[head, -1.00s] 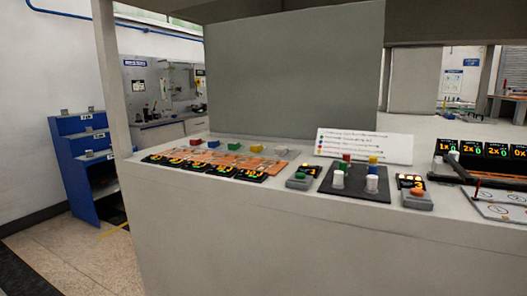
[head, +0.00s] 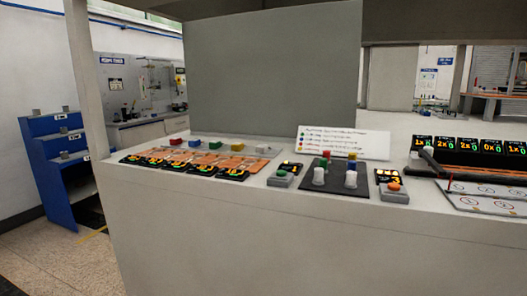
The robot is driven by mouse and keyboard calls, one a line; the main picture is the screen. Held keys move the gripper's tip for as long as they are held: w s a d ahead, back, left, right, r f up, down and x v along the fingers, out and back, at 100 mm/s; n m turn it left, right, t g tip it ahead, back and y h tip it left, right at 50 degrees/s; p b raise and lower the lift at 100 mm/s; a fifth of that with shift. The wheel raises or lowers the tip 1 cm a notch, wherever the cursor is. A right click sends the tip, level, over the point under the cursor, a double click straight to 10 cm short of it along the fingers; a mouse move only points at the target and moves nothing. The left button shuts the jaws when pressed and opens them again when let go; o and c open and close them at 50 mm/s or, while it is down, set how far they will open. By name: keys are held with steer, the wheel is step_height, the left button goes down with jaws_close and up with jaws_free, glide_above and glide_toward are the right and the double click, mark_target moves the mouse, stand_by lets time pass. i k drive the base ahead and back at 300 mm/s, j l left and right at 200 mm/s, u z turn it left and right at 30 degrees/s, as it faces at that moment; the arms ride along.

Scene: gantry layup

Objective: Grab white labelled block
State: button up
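A small white block (head: 265,150) lies at the right end of a row of coloured blocks along the back of the bench. It is too small to read any label on it. Left of it in the row are an orange-yellow block (head: 237,147), a green block (head: 214,145), a blue block (head: 195,142) and a red block (head: 175,142). My gripper is not in view.
The pale bench (head: 235,225) spans the view. A black mat (head: 335,203) holds two white cylinders and several coloured pieces, with button boxes (head: 280,179) beside it. A white sign (head: 345,143) stands behind. A blue shelf unit (head: 62,165) stands on the floor at left.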

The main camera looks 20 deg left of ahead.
mark_target(261, 149)
steer(key=i+j, duration=1.9)
